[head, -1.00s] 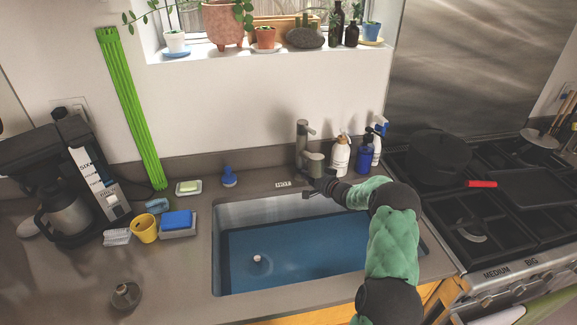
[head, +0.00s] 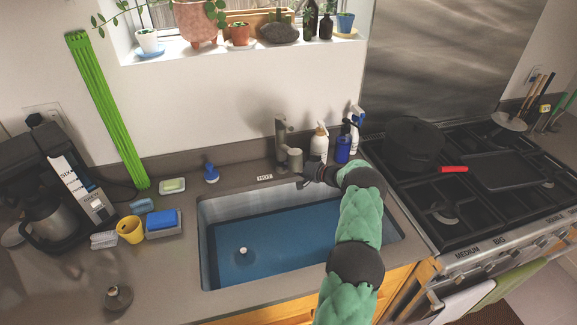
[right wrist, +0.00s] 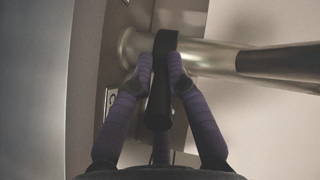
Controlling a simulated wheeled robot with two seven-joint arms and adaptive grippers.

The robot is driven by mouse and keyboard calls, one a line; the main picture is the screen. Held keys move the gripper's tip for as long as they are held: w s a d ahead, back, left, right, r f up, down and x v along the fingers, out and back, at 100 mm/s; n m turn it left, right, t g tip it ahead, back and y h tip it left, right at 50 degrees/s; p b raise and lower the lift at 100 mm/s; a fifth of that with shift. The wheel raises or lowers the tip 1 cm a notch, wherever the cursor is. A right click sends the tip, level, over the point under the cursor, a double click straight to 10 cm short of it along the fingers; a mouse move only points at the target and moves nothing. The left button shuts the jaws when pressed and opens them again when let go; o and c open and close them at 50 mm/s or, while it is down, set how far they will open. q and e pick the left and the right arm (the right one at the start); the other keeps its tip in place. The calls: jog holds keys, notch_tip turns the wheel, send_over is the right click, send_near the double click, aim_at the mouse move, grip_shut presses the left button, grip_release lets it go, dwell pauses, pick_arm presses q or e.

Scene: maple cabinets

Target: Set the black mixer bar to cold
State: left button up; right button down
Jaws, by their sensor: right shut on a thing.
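The grey metal faucet (head: 281,140) stands behind the sink, and its body also shows in the right wrist view (right wrist: 215,57). The black mixer bar (right wrist: 160,95) sticks out from a black ring around the metal body. My right gripper (head: 306,178) is at the faucet's base. In the right wrist view its two purple fingers (right wrist: 159,72) close on the bar from both sides. The bar's far end points down toward the palm in that view. In the head view the bar is too small and too covered to make out. My left gripper is not in view.
A small label (head: 265,177) lies on the counter left of the faucet; its lettering is hard to read. The sink (head: 290,245) is below my right arm. A soap bottle (head: 319,143) and blue bottles stand close right of the faucet. The stove (head: 470,180) is further right.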

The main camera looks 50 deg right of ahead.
jog(key=shift+a+f, duration=0.45)
jog(key=shift+f, duration=0.1)
jog(key=c, duration=1.3)
grip_release()
jog(key=shift+o, duration=0.2)
jog(key=shift+w+r, duration=0.1)
jog(key=shift+r, duration=0.15)
jog(key=shift+d+r, duration=0.1)
jog(key=shift+d, duration=0.1)
jog(key=v, duration=1.2)
